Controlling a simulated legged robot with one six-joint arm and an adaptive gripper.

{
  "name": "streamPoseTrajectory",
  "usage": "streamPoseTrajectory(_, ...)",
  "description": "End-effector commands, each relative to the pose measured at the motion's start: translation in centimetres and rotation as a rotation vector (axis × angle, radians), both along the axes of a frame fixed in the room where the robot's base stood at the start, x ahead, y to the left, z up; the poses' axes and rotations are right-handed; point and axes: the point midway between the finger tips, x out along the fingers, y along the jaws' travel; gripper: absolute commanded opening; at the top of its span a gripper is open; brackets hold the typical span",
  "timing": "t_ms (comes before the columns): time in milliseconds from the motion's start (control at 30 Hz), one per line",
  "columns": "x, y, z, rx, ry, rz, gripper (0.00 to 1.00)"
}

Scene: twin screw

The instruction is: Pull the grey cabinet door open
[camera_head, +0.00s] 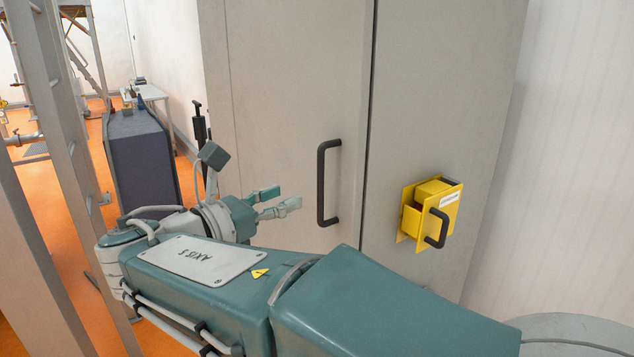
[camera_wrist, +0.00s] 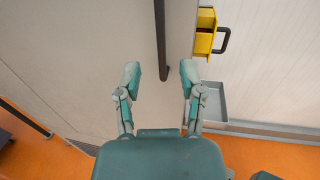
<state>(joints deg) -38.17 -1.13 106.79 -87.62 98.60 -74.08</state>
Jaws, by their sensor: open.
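The grey cabinet door (camera_head: 275,110) stands shut, with a dark seam along its right edge. Its black vertical bar handle (camera_head: 328,183) is near that edge. My gripper (camera_head: 283,200) is open and empty, left of the handle in the head view, with its fingers pointing toward it. In the wrist view, the handle (camera_wrist: 161,40) runs down between and beyond the two fingertips of my gripper (camera_wrist: 160,73). The fingers appear apart from the handle, and its lower end shows just past the fingertips.
A yellow box with a black handle (camera_head: 432,212) is mounted on the grey panel right of the door. A grey tray (camera_wrist: 212,101) shows below it in the wrist view. A dark cabinet (camera_head: 140,155) and table (camera_head: 150,92) stand at left. A metal ladder-like frame (camera_head: 55,110) is near my arm.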

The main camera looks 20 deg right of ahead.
Motion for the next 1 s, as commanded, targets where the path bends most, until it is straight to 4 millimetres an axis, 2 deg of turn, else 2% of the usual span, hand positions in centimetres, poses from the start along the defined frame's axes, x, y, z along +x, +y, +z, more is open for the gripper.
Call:
streamPoseTrajectory(100,1.1,-2.2,0.0,-0.001,-0.001,-0.006,0.51)
streamPoseTrajectory(400,3.5,-6.2,-0.1,0.0,0.0,-0.004,0.51)
streamPoseTrajectory(533,4.0,-7.0,-0.1,0.001,0.0,-0.002,0.51)
streamPoseTrajectory(800,4.1,-7.1,-0.1,0.001,0.0,0.0,0.51)
streamPoseTrajectory(833,4.1,-7.1,-0.1,0.001,0.0,0.0,0.47)
streamPoseTrajectory(933,4.1,-7.1,-0.1,0.001,0.0,0.0,0.02)
streamPoseTrajectory(1000,4.1,-7.1,-0.1,0.001,0.0,0.0,0.0)
